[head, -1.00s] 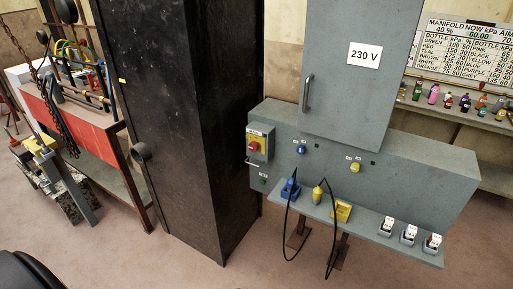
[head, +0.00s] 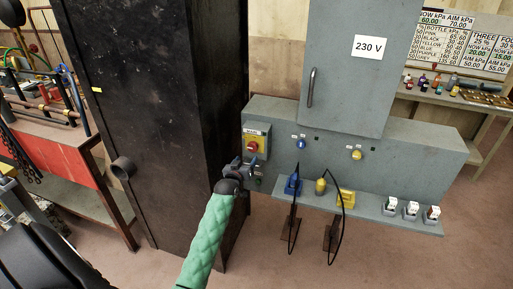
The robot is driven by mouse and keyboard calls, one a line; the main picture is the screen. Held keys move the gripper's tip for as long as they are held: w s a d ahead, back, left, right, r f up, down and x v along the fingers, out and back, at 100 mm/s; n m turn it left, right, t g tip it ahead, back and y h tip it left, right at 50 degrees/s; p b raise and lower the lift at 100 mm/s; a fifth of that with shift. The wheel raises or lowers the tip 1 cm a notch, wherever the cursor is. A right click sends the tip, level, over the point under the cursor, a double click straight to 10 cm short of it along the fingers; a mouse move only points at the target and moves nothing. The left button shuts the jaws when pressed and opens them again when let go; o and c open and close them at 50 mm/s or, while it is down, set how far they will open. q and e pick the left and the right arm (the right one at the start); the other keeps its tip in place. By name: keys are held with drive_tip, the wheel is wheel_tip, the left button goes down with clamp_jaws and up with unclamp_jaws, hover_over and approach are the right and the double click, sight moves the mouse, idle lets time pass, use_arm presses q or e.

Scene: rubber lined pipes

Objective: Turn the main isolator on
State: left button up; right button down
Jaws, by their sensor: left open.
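The main isolator (head: 253,146) is a red knob on a yellow plate, on the left end of the grey cabinet's front, under a small white label. Which way its knob points is too small to tell. My left gripper (head: 247,166), at the end of a green-sleeved arm, is just below the isolator. Its jaws are open and hold nothing that I can see. They appear apart from the knob, but the depth gap is unclear. The gripper partly hides the panel below the isolator. My right gripper is out of view.
The grey cabinet (head: 430,158) has a tall door marked 230 V, blue and yellow fittings, and a shelf (head: 365,205) with plugs, looping black cables and white switches. A tall black column (head: 150,110) stands close on the left. A red bench (head: 50,140) is further left.

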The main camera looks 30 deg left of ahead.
sight(252, 148)
use_arm(q)
drive_tip(key=shift+w+a+r+t+y+p, duration=0.15)
drive_tip(key=shift+w+r+p, duration=0.15)
drive_tip(key=shift+w+r, duration=0.25)
drive_tip(key=shift+w+a+r+t+y+p, duration=0.15)
drive_tip(key=shift+w+r+p, duration=0.15)
drive_tip(key=shift+w+r, duration=0.25)
drive_tip(key=x, duration=0.2)
drive_tip(key=p+x, duration=0.1)
drive_tip(key=shift+w+d+f, duration=0.15)
drive_tip(key=shift+w, duration=0.25)
drive_tip(key=shift+p+x, duration=0.35)
drive_tip(key=shift+x, duration=0.6)
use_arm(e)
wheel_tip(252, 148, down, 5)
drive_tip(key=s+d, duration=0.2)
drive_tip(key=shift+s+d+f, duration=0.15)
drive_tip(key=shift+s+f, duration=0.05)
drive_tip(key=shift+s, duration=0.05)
use_arm(q)
drive_tip(key=shift+f, duration=0.2)
drive_tip(key=c, duration=1)
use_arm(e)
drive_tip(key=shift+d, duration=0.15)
